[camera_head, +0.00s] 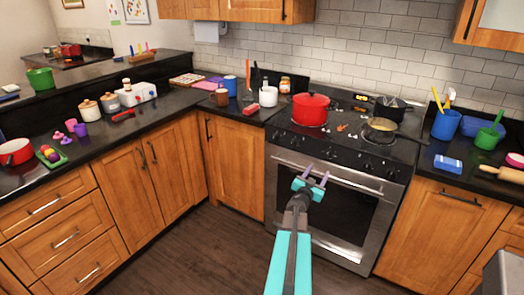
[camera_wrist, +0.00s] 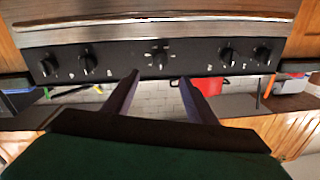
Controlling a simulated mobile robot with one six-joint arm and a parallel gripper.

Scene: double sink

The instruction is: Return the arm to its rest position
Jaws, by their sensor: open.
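My gripper (camera_head: 316,172) is in the middle of the head view, in front of the stove's oven door. Its two fingers are spread, with nothing between them. In the wrist view my gripper (camera_wrist: 158,80) also shows open, with the stove's knob panel (camera_wrist: 155,58) beyond the fingertips. My teal arm reaches up from the bottom edge of the head view. I cannot tell the exact gap between the fingertips and the stove.
The stove (camera_head: 330,200) holds a red pot (camera_head: 310,108) and a pan (camera_head: 382,124). Dark counters with many kitchen items flank it, including a blue cup (camera_head: 446,125) at right. Wooden cabinets (camera_head: 160,170) stand below. The wooden floor (camera_head: 190,255) at left is clear.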

